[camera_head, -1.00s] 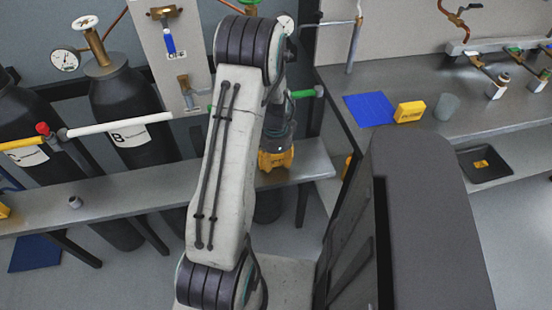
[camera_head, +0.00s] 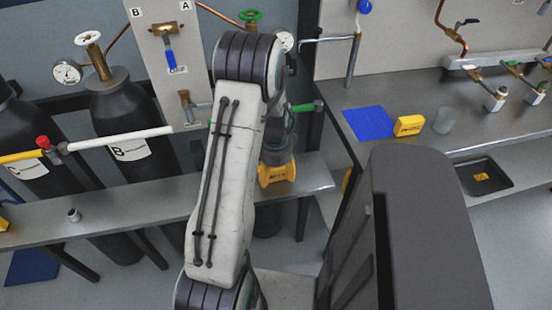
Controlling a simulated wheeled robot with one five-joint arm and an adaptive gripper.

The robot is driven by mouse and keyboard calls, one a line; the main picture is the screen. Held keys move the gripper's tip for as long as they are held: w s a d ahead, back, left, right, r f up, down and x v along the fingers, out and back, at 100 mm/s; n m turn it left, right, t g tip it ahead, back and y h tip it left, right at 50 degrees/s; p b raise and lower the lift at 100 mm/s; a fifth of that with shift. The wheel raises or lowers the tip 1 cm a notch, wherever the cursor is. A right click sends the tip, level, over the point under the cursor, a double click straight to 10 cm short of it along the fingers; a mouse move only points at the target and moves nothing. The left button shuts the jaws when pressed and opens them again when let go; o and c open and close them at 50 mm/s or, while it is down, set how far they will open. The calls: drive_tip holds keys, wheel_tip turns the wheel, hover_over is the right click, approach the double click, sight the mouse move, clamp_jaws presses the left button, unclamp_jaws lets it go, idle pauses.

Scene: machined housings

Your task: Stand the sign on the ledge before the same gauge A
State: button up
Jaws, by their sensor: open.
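A yellow sign (camera_head: 277,174) with dark lettering is on the grey ledge (camera_head: 130,206), near its right end. My gripper (camera_head: 279,152) is open, directly above the sign in the picture; its fingertips are hard to make out, and I cannot tell whether they touch it. My arm hides part of this area. A round white gauge (camera_head: 285,41) shows at the right edge of my arm, partly covered, beside a green valve wheel. The letters B and A are at the top of the panel (camera_head: 150,75). Another gauge (camera_head: 67,72) is at the left by the cylinder marked B.
Black cylinders (camera_head: 125,125) stand behind the ledge, with a white-and-yellow bar (camera_head: 115,138) in front. The right bench holds a blue mat (camera_head: 369,123), another yellow sign (camera_head: 409,125) and a grey cup (camera_head: 446,121); a dark tray (camera_head: 497,180) is below.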

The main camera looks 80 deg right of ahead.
sight(274, 169)
wheel_tip(274, 169, up, 5)
drive_tip(key=shift+f, duration=0.2)
drive_tip(key=shift+r+b, duration=0.4)
drive_tip(key=shift+b, duration=0.15)
wheel_tip(274, 169, up, 6)
drive_tip(key=shift+a+f+b, duration=0.1)
drive_tip(key=shift+a+b, duration=0.05)
drive_tip(key=shift+b, duration=0.7)
drive_tip(key=shift+w+r, duration=0.2)
drive_tip(key=shift+w, duration=0.05)
drive_tip(key=w+a+r+n+t+h, duration=0.1)
drive_tip(key=w+a+r+n, duration=0.2)
drive_tip(key=w+a+n, duration=0.55)
drive_tip(key=w+a+r+n, duration=0.4)
drive_tip(key=w+a+n, duration=0.15)
drive_tip(key=w, duration=0.65)
drive_tip(key=a+r+n+t+y, duration=0.1)
drive_tip(key=a+n+t, duration=0.1)
drive_tip(key=a+n, duration=1.5)
drive_tip(key=shift+a+n, duration=0.3)
drive_tip(key=shift+a, duration=4.05)
drive_tip(key=shift+r, duration=0.1)
